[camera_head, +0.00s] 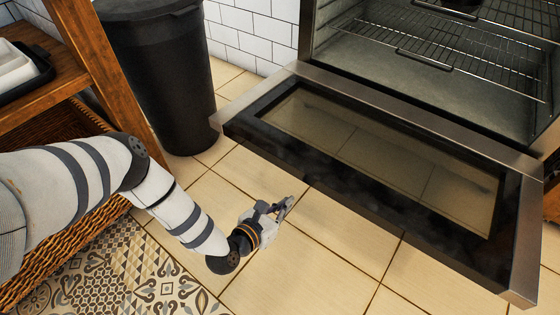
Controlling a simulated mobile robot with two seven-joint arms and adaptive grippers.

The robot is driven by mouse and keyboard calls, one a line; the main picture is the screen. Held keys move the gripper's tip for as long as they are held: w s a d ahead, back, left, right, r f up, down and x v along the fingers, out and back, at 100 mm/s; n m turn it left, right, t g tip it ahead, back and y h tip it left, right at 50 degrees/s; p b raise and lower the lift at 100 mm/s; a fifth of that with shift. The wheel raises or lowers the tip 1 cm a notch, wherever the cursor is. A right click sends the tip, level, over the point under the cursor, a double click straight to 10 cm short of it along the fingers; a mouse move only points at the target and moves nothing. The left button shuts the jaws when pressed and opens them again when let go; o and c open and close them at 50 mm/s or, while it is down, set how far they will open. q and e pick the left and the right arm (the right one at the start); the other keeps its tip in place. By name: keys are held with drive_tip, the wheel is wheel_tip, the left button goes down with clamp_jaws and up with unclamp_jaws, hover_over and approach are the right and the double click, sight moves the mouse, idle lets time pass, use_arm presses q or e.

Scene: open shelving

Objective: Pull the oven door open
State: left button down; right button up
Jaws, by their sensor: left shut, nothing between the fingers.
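The oven door (300,80) is folded down and open, a steel frame with a dark border around a glass window (380,160). It reaches out from the oven over the tiled floor. The oven cavity (420,60) behind it is exposed, with wire racks inside. My left gripper (284,207) is shut and empty, to the left of the door's front edge. It appears apart from the door, over the tiles. My right gripper is not in view.
A black bin (160,80) stands left of the oven by the white tiled wall. A wooden shelf (55,65) with a wicker basket (60,135) is at the left. A patterned mat (110,270) lies at the lower left. Bare floor tiles (330,270) lie in front of the door.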

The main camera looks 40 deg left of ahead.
sight(307, 163)
use_arm(q)
drive_tip(key=w, duration=0.1)
drive_tip(key=w+r, duration=0.1)
drive_tip(key=w, duration=0.1)
drive_tip(key=w+r, duration=0.1)
drive_tip(key=w, duration=0.1)
drive_tip(key=shift+r, duration=0.1)
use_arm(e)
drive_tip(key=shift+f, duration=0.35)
use_arm(q)
drive_tip(key=shift+b, duration=0.3)
drive_tip(key=shift+g, duration=0.5)
wheel_tip(307, 163, up, 8)
drive_tip(key=p, duration=0.5)
drive_tip(key=shift+w+p, duration=0.15)
drive_tip(key=shift+p, duration=0.2)
drive_tip(key=shift+r, duration=0.3)
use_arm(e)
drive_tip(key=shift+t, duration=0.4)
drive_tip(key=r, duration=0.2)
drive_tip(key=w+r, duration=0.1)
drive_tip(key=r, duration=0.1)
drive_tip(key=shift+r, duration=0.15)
